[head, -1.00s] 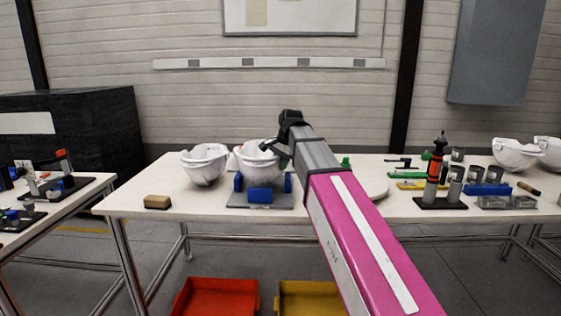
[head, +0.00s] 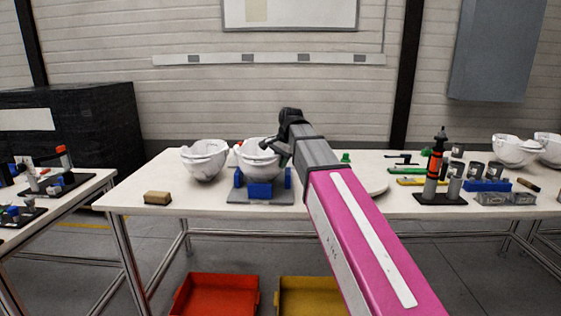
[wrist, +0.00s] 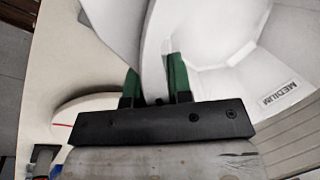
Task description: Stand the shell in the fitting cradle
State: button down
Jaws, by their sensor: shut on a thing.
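A white helmet shell (head: 257,163) sits open side up in or just above the fitting cradle, between its blue blocks; I cannot tell whether it rests fully. The cradle has a grey base plate (head: 238,198) and blue supports (head: 259,190). My gripper (head: 278,146) is at the shell's right rim. In the wrist view my gripper's green fingers (wrist: 155,85) are shut on the shell's rim, with the shell's inside (wrist: 225,90) at right, marked MEDIUM. The shell's underside is hidden by the blue blocks.
Another white shell (head: 204,161) stands close left of the cradle. A tan block (head: 157,198) lies at the table's front left. A round white plate (head: 377,187) is partly behind my arm. Red (head: 218,293) and yellow bins (head: 308,296) are below.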

jog(key=shift+f, duration=0.45)
jog(key=c, duration=0.9)
grip_release()
jog(key=shift+c, duration=0.2)
jog(key=v, duration=1)
jog(key=shift+r, duration=0.3)
jog(key=shift+s+d, duration=0.1)
